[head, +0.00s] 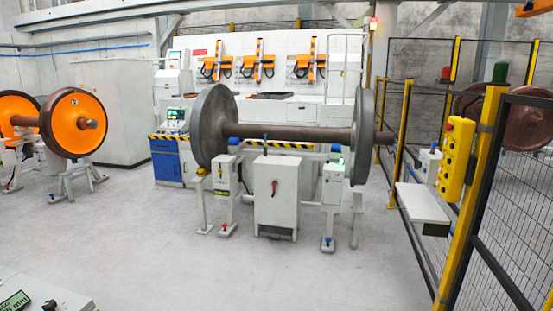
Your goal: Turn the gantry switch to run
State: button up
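A grey cabinet (277,207) with a small red handle (274,187) stands under the wheelset axle in the middle. The handle appears upright. A small grey box with a blue knob (429,164) stands above a white shelf by the fence. No label reading run is legible, so I cannot tell which of these is the gantry switch or how it is set. My gripper is not in view.
A grey wheelset (305,132) rests on stands (333,185) in the middle. An orange wheelset (75,124) stands at the left. Mesh fencing (515,190) and a protruding white shelf (423,203) bound the right. The floor (200,262) in front is clear. A panel with a green display (14,301) shows at bottom left.

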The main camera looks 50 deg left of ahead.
aim_at(417, 164)
jog(key=u, duration=0.9)
jog(key=i+u, duration=0.3)
jog(key=i, duration=2.85)
jog(key=i+z, duration=0.15)
jog(key=i, duration=0.35)
jog(key=i+j+z, duration=0.15)
jog(key=i, duration=0.35)
jog(key=i+j+z, duration=0.15)
jog(key=i, duration=0.35)
jog(key=i+j+z, duration=0.15)
jog(key=i, duration=0.35)
jog(key=j, duration=0.1)
